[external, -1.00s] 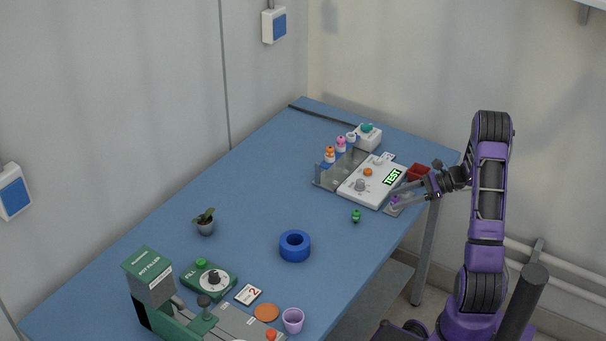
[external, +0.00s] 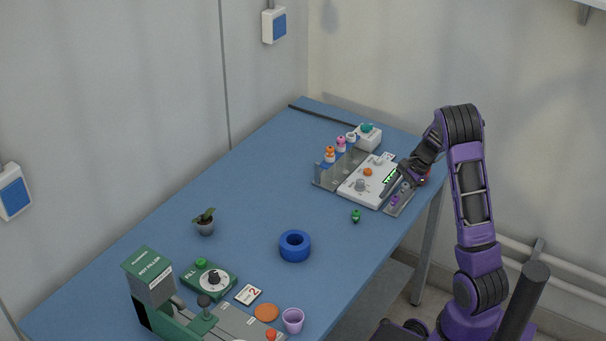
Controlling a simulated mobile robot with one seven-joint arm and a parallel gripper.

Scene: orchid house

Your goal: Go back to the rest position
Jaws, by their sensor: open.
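My gripper (external: 392,187) is open and points down and to the left over the right side of the white tester box (external: 352,191). Nothing shows between its fingers, which look small at this distance. A small purple item (external: 395,200) sits on a grey plate (external: 402,208) just below and right of the fingers, apart from them as far as I can tell. My forearm hides part of the green display and most of a red thing behind it.
A grey rack (external: 329,183) with several colourful-topped items stands left of the tester.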

